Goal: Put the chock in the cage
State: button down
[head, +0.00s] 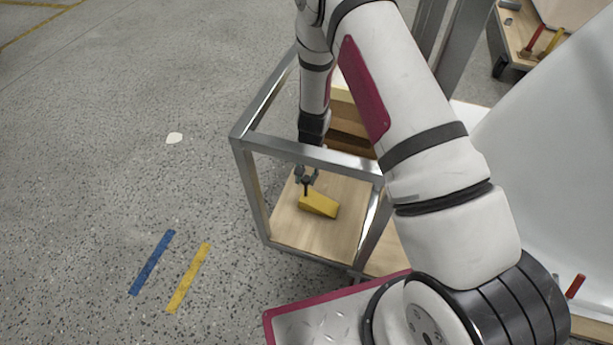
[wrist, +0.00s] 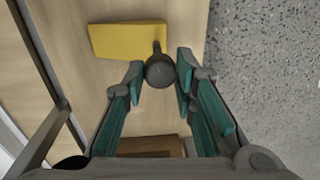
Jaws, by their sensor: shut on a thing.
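The yellow wedge-shaped chock (head: 318,204) is inside the cage (head: 252,188), a grey metal frame with a light wooden floor. My gripper (head: 306,175) reaches down within the frame and is shut on the chock's dark round knob. In the wrist view the knob (wrist: 160,71) sits between the fingertips (wrist: 160,78), with a short rod running to the chock (wrist: 128,41). The chock is at or just above the wooden floor (wrist: 85,80); I cannot tell whether it touches. The cage's top bar crosses in front of my arm's lower end.
Brown wooden blocks (head: 350,125) are at the back of the cage. A large white shell (head: 560,150) stands at the right. A cart with tools (head: 528,38) is at top right.

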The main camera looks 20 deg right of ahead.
jog(key=c, duration=1.3)
grip_release()
notch_tip(320, 180, up, 12)
jog(key=p, duration=0.4)
jog(key=shift+s+d, duration=0.3)
jog(key=shift+d, duration=0.1)
jog(key=shift+r+p, duration=0.1)
jog(key=shift+p, duration=0.2)
